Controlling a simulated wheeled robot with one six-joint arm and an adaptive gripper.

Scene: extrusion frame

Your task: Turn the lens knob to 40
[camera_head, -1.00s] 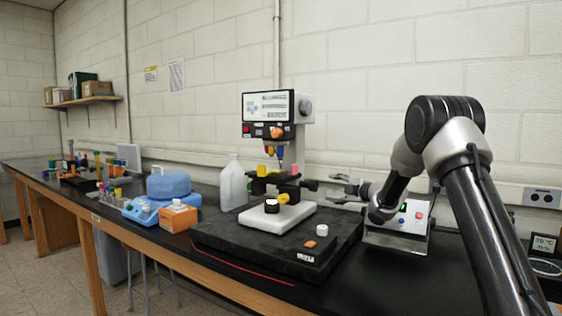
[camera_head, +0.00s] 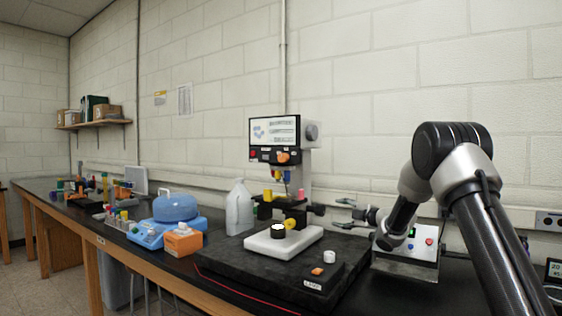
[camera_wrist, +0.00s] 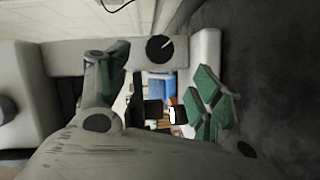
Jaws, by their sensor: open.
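The instrument has a screen head (camera_head: 274,131) on a grey column at the back of a dark slab. A dark round knob (camera_head: 312,131) sits on the right side of that head. In the wrist view a black round knob (camera_wrist: 160,48) with a white pointer line shows beyond the fingers; no scale numbers are readable. I cannot tell for sure that both are the same knob. My gripper (camera_head: 343,213) is open and empty, to the right of the instrument, pointing left and lower than the head. Its green-padded fingers (camera_wrist: 160,95) show in the wrist view, apart from the knob.
A control box (camera_head: 405,250) stands below my arm. A clear bottle (camera_head: 239,208) and blue device (camera_head: 172,207) stand left. The wall is close behind.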

